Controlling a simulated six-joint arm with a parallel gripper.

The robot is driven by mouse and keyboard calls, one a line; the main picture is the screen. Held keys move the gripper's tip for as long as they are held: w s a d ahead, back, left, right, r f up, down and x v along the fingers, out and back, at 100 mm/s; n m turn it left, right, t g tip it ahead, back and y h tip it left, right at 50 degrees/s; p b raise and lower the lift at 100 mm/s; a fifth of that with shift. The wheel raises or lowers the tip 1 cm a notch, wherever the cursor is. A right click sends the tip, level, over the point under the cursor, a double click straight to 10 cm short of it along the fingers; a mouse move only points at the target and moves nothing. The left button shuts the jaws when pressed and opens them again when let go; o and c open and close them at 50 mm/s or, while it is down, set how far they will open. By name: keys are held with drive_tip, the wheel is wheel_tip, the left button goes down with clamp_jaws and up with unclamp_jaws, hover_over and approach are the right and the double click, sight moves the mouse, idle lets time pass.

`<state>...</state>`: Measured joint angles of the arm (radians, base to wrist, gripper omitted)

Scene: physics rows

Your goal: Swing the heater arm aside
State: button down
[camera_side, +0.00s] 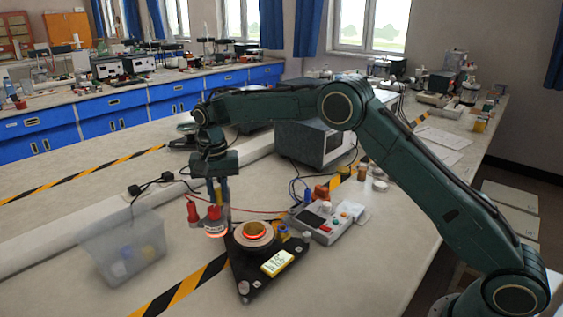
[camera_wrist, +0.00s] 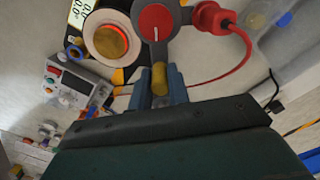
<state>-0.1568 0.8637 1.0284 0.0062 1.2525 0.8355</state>
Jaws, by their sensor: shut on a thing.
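The heater arm's head (camera_side: 215,222) is a grey and red piece with a red glow under it, beside the left edge of the round pan (camera_side: 254,234). The pan sits on a black triangular base with a lit yellow display (camera_side: 277,263). In the wrist view the head shows a red dial (camera_wrist: 155,22), next to the pan with its glowing centre (camera_wrist: 108,41). My gripper (camera_side: 217,192) points down and is shut on the heater arm's yellow handle (camera_wrist: 159,76). The fingers hide the handle's sides.
A clear bin (camera_side: 120,250) with small items stands to the left. A control box (camera_side: 326,219) with buttons stands to the right. A red cable (camera_wrist: 240,60) runs from the red plug (camera_wrist: 212,17). The front right of the bench is clear.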

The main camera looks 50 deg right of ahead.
drive_tip(key=shift+w+a+r+m, duration=0.15)
drive_tip(key=shift+w+m, duration=0.25)
drive_tip(key=shift+m, duration=0.45)
drive_tip(key=shift+w+a+f+m, duration=0.1)
drive_tip(key=shift+w+a+m, duration=0.25)
drive_tip(key=shift+m, duration=0.55)
drive_tip(key=shift+w+a+r+m, duration=0.15)
drive_tip(key=shift+w+m, duration=0.3)
drive_tip(key=shift+m, duration=0.4)
drive_tip(key=shift+w, duration=0.1)
drive_tip(key=c, duration=1.3)
unclamp_jaws()
drive_tip(key=shift+f, duration=0.1)
wheel_tip(320, 180, up, 8)
drive_tip(key=shift+f, duration=0.25)
